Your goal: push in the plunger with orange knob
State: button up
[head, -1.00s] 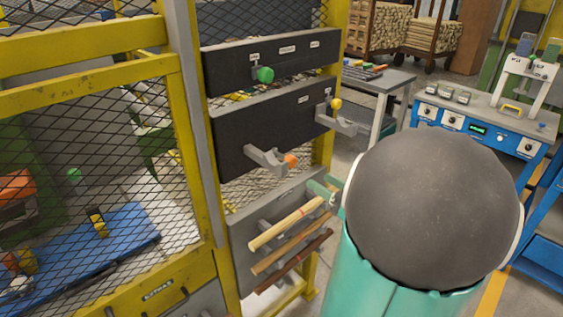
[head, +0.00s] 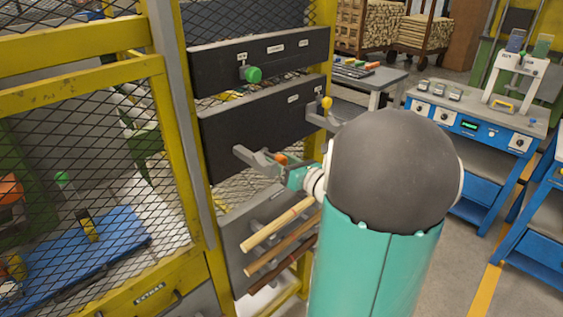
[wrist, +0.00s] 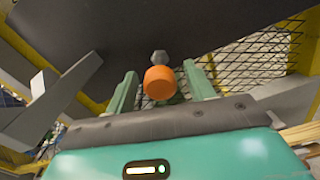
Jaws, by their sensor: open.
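The orange knob (head: 281,158) of the plunger sits low in front of the lower black panel (head: 222,137), beside a grey bracket (head: 257,160). In the wrist view the orange knob (wrist: 160,82) is near the middle, with a grey hexagonal piece (wrist: 159,57) behind it towards the panel. My gripper (wrist: 163,85) is open, one green finger on each side of the knob. I cannot tell whether either finger touches it. In the head view my gripper (head: 290,172) is at the knob, and my arm hides part of that area.
A green knob (head: 250,74) is on the upper black panel, and a yellow knob (head: 326,103) is by another bracket (head: 326,117) to the right. Wooden rods (head: 277,224) lie below. A yellow mesh guard (head: 80,190) stands left. A blue workbench (head: 470,125) is at right.

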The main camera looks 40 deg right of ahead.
aim_at(272, 156)
jog(key=shift+c, duration=0.3)
grip_shut()
jog(key=shift+w, duration=1.65)
jog(key=shift+a, duration=0.1)
